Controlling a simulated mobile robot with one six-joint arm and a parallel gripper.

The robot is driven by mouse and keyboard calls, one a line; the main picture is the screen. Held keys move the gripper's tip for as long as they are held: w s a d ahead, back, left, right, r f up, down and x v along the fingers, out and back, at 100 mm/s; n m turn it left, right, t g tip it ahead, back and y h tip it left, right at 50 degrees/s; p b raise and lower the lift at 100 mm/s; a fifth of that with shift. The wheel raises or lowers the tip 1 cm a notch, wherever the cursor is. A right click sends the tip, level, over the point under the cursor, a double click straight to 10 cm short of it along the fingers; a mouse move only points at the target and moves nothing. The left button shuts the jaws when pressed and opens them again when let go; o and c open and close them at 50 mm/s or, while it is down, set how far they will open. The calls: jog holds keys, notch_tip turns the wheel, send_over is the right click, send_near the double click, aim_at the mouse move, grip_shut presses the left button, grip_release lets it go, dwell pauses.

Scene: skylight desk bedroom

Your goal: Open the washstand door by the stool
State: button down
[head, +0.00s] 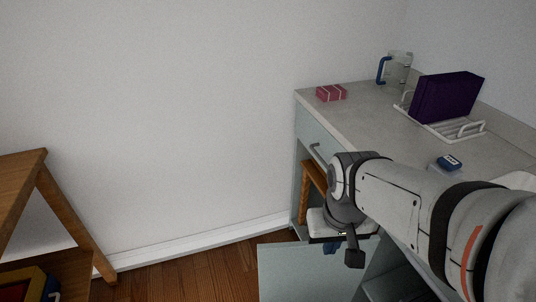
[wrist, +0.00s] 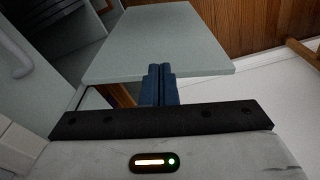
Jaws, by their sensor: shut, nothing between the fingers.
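The washstand (head: 345,115) stands on the right with a pale grey-green front. Its door (head: 305,272) stands swung out from the front, low in the head view. In the wrist view the door (wrist: 160,35) fills the upper middle, with the cabinet inside (wrist: 50,40) visible at left. My gripper (head: 332,247) is by the door's top edge, partly hidden by my wrist. Its blue fingers (wrist: 160,70) are shut together with nothing between them and overlap the door's near edge; I cannot tell if they touch it. A wooden frame (head: 306,190), possibly the stool, shows partly behind my wrist.
A drawer handle (head: 315,151) sticks out above. The counter holds a pink box (head: 331,93), a glass jug (head: 398,68), a purple book (head: 447,97) in a white rack and a small blue item (head: 449,162). A wooden shelf (head: 45,200) stands left. Wooden floor (head: 190,275) lies clear between.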

jog(key=w+a+g+p, duration=0.2)
jog(key=w+a+p, duration=0.2)
jog(key=w+p, duration=0.45)
jog(key=w+a+g+p, duration=0.2)
jog(key=w+a+p, duration=0.2)
jog(key=w+p, duration=0.4)
jog(key=s+x, duration=0.1)
jog(key=x, duration=1.1)
jog(key=shift+s+a+r+b, duration=0.25)
jog(key=shift+s+b, duration=0.05)
jog(key=shift+b, duration=0.05)
